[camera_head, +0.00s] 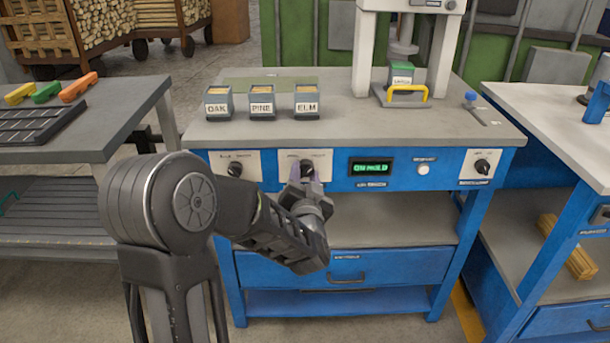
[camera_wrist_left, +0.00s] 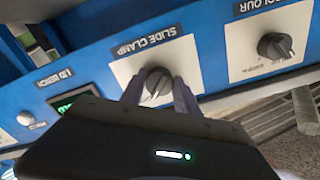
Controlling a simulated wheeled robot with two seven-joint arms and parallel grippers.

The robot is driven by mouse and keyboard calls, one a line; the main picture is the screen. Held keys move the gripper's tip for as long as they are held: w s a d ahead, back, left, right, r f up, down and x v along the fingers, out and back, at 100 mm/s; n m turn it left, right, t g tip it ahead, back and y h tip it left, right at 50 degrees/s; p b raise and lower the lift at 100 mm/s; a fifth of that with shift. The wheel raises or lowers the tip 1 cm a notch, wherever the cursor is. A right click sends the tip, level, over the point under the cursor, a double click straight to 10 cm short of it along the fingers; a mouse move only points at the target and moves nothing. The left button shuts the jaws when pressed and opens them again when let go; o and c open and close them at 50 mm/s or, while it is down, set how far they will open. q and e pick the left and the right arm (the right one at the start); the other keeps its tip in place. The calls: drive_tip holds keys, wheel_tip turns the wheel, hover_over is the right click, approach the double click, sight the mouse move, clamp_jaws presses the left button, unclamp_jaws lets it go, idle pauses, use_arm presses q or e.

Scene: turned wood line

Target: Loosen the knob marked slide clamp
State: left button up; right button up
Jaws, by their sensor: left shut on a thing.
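The slide clamp knob (camera_wrist_left: 157,82) is a dark round knob on a white plate, with its label upside down above it in the wrist view. My left gripper (camera_wrist_left: 160,95) has one finger on each side of the knob and is shut on it. In the head view the left gripper (camera_head: 305,180) reaches the front panel of the blue bench, and the knob (camera_head: 307,167) is partly hidden behind the fingers. My right gripper is in neither view.
A colour knob (camera_wrist_left: 275,46) sits beside it, also seen in the head view (camera_head: 235,169). A green-lettered display (camera_head: 371,168), a white button (camera_head: 423,169) and another knob (camera_head: 482,166) are to the right. Oak, pine and elm boxes (camera_head: 262,102) stand on the bench top (camera_head: 345,125).

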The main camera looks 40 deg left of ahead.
use_arm(q)
clamp_jaws()
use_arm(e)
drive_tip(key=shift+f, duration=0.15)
use_arm(q)
drive_tip(key=n+b, duration=0.1)
drive_tip(key=n, duration=0.1)
drive_tip(key=n+b, duration=0.2)
drive_tip(key=shift+f+n+b, duration=0.2)
drive_tip(key=shift+n+b, duration=0.1)
drive_tip(key=n+b, duration=0.4)
drive_tip(key=n, duration=0.1)
drive_tip(key=shift+w+d, duration=0.1)
drive_tip(key=n+b, duration=0.3)
drive_tip(key=n, duration=0.1)
drive_tip(key=shift+n+b, duration=0.35)
drive_tip(key=shift+n, duration=0.05)
drive_tip(key=shift+d+r+n+b, duration=0.1)
drive_tip(key=shift+r+n+b, duration=0.1)
drive_tip(key=shift+n+b, duration=1.35)
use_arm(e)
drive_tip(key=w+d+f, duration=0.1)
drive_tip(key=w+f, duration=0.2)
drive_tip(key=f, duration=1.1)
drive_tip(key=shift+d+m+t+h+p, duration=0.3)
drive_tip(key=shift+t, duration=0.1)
use_arm(q)
drive_tip(key=shift+n, duration=0.35)
